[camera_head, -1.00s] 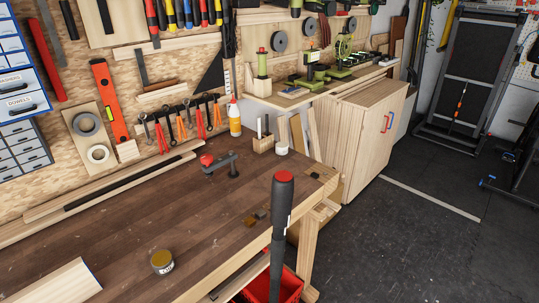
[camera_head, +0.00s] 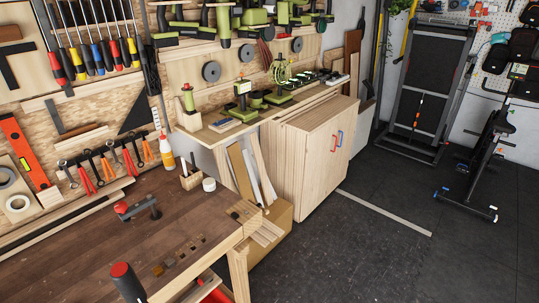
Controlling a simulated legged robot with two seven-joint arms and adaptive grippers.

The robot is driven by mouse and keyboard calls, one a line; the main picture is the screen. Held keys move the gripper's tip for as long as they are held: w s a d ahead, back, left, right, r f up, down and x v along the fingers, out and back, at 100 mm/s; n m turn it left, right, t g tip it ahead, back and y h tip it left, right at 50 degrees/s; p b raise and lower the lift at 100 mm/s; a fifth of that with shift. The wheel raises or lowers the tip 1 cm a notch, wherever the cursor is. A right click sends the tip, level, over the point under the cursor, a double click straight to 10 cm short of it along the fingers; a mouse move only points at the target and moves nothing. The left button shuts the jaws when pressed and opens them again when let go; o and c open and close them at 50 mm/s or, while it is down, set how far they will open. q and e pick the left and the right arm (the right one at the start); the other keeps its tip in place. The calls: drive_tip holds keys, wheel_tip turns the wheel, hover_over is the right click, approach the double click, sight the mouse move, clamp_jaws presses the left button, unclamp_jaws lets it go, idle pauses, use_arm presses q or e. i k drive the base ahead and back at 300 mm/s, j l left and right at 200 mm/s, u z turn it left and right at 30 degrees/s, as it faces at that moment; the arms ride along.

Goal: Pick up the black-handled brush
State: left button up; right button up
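I cannot make out a black-handled brush for certain. A small wooden holder (camera_head: 190,181) stands at the back of the workbench (camera_head: 95,240), with thin upright items in it too small to identify. A dark upright shaft with a red top (camera_head: 127,282) rises at the bottom, near the bench's front edge; I cannot tell what it is. Neither of my grippers is in view.
A grey clamp-like tool with a red knob (camera_head: 138,208), a white bottle (camera_head: 166,152) and a white roll (camera_head: 209,184) are on the bench. Small blocks lie near its front edge. A wooden cabinet (camera_head: 310,150) stands beyond its right end. Dark floor (camera_head: 370,255) is open at right.

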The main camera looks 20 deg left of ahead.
sight(192, 157)
drive_tip(key=i+l+z, duration=0.2)
drive_tip(key=i, duration=0.35)
drive_tip(key=i+l+z, duration=0.2)
drive_tip(key=i, duration=0.35)
drive_tip(key=i+l+z, duration=0.2)
drive_tip(key=i, duration=0.35)
drive_tip(key=i+u, duration=0.35)
drive_tip(key=u, duration=0.15)
drive_tip(key=i+l+u, duration=0.2)
drive_tip(key=u, duration=0.25)
drive_tip(key=i+l+u, duration=0.3)
drive_tip(key=u, duration=0.2)
drive_tip(key=i, duration=0.1)
